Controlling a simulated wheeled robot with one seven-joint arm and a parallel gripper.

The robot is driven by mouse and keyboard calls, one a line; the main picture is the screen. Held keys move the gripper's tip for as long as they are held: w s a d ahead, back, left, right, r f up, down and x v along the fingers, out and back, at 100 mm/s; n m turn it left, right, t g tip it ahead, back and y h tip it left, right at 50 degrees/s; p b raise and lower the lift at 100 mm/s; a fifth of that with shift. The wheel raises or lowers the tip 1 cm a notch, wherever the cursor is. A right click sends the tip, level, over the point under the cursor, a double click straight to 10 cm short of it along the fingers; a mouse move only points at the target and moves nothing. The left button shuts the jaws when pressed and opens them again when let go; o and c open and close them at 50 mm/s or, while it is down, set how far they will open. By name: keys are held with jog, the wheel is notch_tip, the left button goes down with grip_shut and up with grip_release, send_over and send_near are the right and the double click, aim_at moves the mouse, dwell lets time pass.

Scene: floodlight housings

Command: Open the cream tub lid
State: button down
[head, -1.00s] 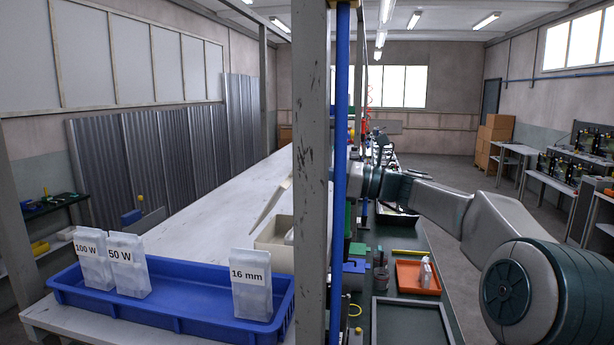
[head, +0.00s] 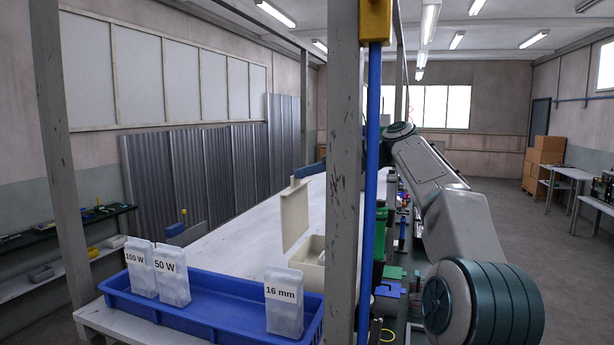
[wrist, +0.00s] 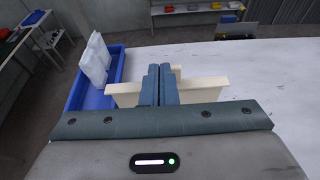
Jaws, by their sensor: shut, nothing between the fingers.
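The cream tub (head: 312,262) stands on the white bench, partly hidden behind the grey post. Its cream lid (head: 295,216) stands up steeply, nearly upright, at the tub's left side, so the tub is open. My gripper (head: 300,174) shows left of the post, its blue fingertips at the lid's top edge. In the wrist view my gripper (wrist: 158,85) has its two fingers together with nothing between them. The cream lid (wrist: 200,90) spreads to both sides behind the fingers there. I cannot tell whether they touch it.
A blue tray (head: 215,318) at the bench's near end holds white bags marked 100 W, 50 W and 16 mm. The grey post (head: 345,170) and blue pole (head: 371,190) stand in front of my arm. The white bench top (head: 240,235) behind the tray is largely clear.

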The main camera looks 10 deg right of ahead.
jog(key=shift+w+a, duration=0.2)
jog(key=shift+a, duration=0.1)
jog(key=shift+r, duration=0.1)
dwell(0.3)
jog(key=shift+r, duration=0.75)
jog(key=v, duration=1.4)
